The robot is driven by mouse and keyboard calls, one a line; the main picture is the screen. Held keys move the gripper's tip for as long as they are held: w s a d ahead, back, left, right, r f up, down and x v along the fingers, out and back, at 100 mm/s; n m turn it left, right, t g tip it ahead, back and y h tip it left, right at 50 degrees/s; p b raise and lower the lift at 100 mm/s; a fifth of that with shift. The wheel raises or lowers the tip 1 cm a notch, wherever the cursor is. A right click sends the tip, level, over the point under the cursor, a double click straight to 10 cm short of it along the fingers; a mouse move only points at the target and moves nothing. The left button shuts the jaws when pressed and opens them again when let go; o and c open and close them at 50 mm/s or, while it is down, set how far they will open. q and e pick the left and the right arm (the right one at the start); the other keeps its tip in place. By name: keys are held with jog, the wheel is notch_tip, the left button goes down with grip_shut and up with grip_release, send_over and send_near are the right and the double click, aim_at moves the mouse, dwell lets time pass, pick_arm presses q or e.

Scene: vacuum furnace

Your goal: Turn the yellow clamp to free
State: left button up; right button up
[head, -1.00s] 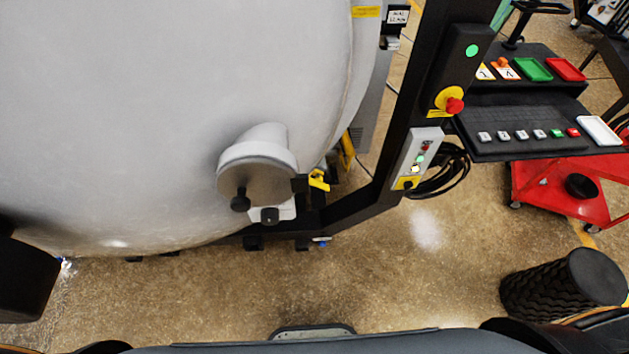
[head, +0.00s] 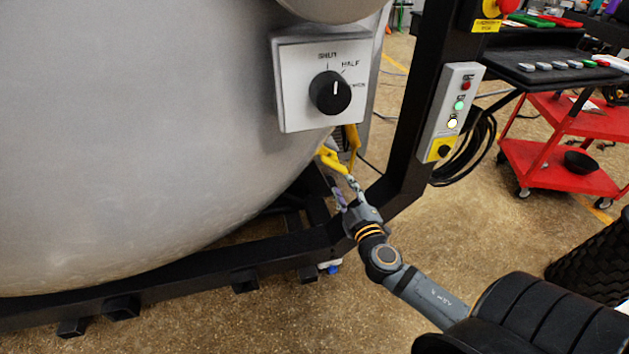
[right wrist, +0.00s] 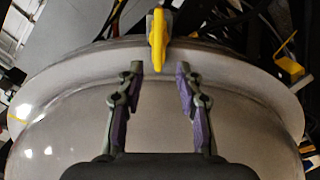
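The yellow clamp (head: 331,161) sits at the lower right edge of the big grey furnace vessel (head: 150,150), below the white dial box. In the right wrist view the clamp (right wrist: 158,42) stands upright at the vessel's rim, centred ahead of my fingers. My right gripper (head: 346,188) is just below and right of the clamp in the head view. The right wrist view shows the gripper (right wrist: 159,68) open, its two fingers apart, with the clamp's lower end about level with the fingertips. No contact is visible. My left gripper is not in view.
A white box with a black dial (head: 331,93) is on the vessel above the clamp. A black frame post (head: 407,120) with a control panel (head: 450,112) stands to the right. Another yellow part (head: 353,143) is behind the clamp. A red cart (head: 560,170) stands farther right.

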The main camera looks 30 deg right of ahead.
aim_at(335, 168)
jog(key=p+x, duration=0.1)
jog(key=x, duration=0.9)
jog(key=shift+w+d, duration=0.2)
jog(key=shift+d, duration=0.05)
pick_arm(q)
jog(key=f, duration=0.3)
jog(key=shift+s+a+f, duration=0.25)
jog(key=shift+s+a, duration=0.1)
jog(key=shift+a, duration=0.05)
pick_arm(e)
grip_shut()
